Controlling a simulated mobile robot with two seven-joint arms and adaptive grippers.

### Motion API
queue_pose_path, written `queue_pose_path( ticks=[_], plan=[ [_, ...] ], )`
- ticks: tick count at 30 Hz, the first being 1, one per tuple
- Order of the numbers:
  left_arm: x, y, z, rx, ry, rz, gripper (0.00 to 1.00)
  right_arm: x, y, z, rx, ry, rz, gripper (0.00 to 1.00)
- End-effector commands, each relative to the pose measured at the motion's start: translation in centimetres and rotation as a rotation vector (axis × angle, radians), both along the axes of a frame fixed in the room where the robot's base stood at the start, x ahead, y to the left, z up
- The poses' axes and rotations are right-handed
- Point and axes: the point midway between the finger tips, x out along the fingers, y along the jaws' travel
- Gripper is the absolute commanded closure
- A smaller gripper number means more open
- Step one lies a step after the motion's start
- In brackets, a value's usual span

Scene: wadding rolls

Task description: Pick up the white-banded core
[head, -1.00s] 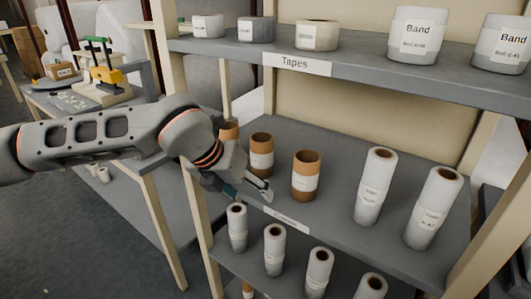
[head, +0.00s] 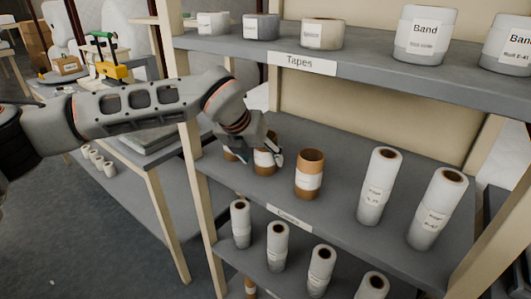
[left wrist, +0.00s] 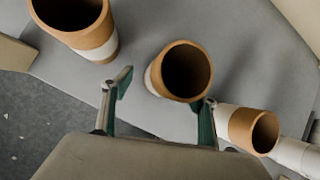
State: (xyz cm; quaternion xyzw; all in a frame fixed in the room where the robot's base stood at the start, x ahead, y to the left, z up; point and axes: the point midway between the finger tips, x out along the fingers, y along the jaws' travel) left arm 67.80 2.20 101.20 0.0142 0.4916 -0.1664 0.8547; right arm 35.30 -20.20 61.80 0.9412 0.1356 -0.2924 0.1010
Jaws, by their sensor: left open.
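Three brown cores with white bands stand upright in a row on the middle shelf. In the head view, the left core (head: 231,155) and the middle core (head: 265,163) are partly hidden by my left gripper (head: 262,156); the right core (head: 309,181) is clear. In the left wrist view, my gripper (left wrist: 163,92) is open and empty. The middle core (left wrist: 157,80) stands just beyond the fingertips, nearer the right finger; contact cannot be told. The left core (left wrist: 104,48) is at upper left and the right core (left wrist: 240,122) is right of the right finger.
Tall white rolls (head: 372,205) stand right of the cores on the same shelf (head: 340,215). Several white rolls (head: 278,250) stand on the shelf below. The Tapes shelf (head: 375,68) overhangs above, and a wooden post (head: 196,170) is at the left.

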Motion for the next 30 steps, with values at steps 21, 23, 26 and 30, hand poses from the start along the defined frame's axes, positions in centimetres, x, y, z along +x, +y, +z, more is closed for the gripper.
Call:
queue_pose_path(
  ticks=[21, 23, 26, 30],
  plan=[
    [3.5, -2.2, -1.1, -0.001, 0.001, -0.001, 0.52, -0.3, 0.1, -0.1, 0.004, 0.007, -0.001, 1.0],
    [3.5, -2.2, -1.1, -0.001, 0.001, -0.001, 0.67, -0.3, 0.1, -0.1, 0.004, 0.007, -0.001, 1.0],
    [3.5, -2.2, -1.1, -0.001, 0.001, -0.001, 0.85, -0.3, 0.1, 0.0, 0.004, 0.007, -0.001, 1.0],
    [3.5, -2.1, -1.1, -0.001, 0.001, -0.001, 0.85, -0.2, 0.1, 0.0, 0.004, 0.006, -0.001, 1.0]
  ],
)
